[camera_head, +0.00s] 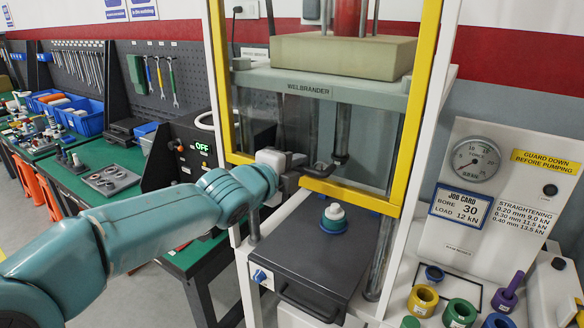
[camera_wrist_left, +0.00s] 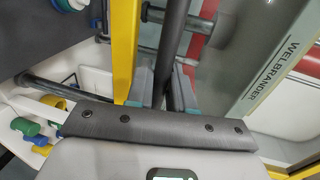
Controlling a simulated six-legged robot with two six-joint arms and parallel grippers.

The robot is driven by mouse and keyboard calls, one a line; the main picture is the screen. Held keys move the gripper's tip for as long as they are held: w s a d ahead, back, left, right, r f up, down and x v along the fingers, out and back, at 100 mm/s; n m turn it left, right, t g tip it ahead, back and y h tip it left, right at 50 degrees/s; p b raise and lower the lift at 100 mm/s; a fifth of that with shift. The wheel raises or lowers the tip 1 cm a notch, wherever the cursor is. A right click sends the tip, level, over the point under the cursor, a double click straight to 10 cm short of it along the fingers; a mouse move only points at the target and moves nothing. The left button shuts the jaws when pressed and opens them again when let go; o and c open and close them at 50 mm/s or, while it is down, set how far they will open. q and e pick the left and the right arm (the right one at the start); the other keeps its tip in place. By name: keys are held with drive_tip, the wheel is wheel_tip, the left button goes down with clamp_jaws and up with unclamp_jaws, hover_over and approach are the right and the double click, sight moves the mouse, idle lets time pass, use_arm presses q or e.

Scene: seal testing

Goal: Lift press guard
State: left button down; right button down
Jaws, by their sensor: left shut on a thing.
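The press guard (camera_head: 352,193) is a clear panel in a yellow frame on the front of the white press. Its lower yellow bar is above the dark press bed (camera_head: 318,250), with open space below. My left gripper (camera_head: 302,168) is shut on the guard's dark handle (camera_head: 322,169), near the lower bar. In the left wrist view the gripper's fingers (camera_wrist_left: 166,88) close around the dark handle bar (camera_wrist_left: 178,35), and the yellow frame (camera_wrist_left: 125,45) runs beside it. The fingertips are partly hidden in the head view. My right gripper is in neither view.
A white and teal piece (camera_head: 333,217) sits on the press bed. A gauge panel (camera_head: 480,190) stands at right, above several coloured rings (camera_head: 423,300). A green workbench (camera_head: 105,180) with tools is at left. A beige block (camera_head: 345,55) rests on the upper press platen.

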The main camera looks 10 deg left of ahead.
use_arm(q)
drive_tip(key=c, duration=1.2)
unclamp_jaws()
drive_tip(key=p+v, duration=0.2)
drive_tip(key=v, duration=1.4)
drive_tip(key=shift+s+p, duration=0.2)
drive_tip(key=shift+p, duration=0.2)
drive_tip(key=shift+f, duration=0.1)
